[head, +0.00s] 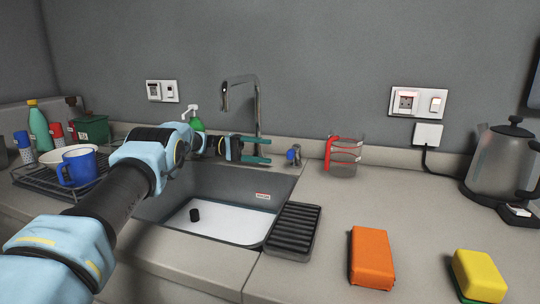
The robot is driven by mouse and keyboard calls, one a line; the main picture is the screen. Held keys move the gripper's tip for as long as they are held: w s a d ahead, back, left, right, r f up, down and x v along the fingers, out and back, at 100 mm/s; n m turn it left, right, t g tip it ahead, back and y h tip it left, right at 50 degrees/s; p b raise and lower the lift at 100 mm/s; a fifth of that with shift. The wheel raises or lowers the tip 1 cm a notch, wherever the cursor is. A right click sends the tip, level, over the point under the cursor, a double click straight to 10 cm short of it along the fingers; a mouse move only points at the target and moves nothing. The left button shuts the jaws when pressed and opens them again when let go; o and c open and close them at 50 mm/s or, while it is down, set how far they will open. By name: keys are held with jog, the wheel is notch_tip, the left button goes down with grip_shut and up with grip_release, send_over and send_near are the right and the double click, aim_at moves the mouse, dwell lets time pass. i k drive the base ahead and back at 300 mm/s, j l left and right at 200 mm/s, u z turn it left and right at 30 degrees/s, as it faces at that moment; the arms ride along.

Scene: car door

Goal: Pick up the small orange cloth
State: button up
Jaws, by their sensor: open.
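The orange cloth (371,258) lies on the counter at the lower right, as a thick, block-like folded shape. My gripper (262,150) is over the back of the sink, near the tap. Its two teal fingers are apart and point to the right, with nothing seen between them. It is well to the left of the cloth and farther back, not touching it.
A yellow and green sponge (479,275) is right of the cloth. A black ribbed tray (293,229) sits at the sink's (220,220) right edge. A glass jug (343,157) with a red handle and a kettle (505,165) stand behind.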

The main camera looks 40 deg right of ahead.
aim_at(371, 265)
jog(key=k+j, duration=0.2)
jog(key=j, duration=0.2)
jog(key=k+j, duration=0.45)
jog(key=j, duration=0.3)
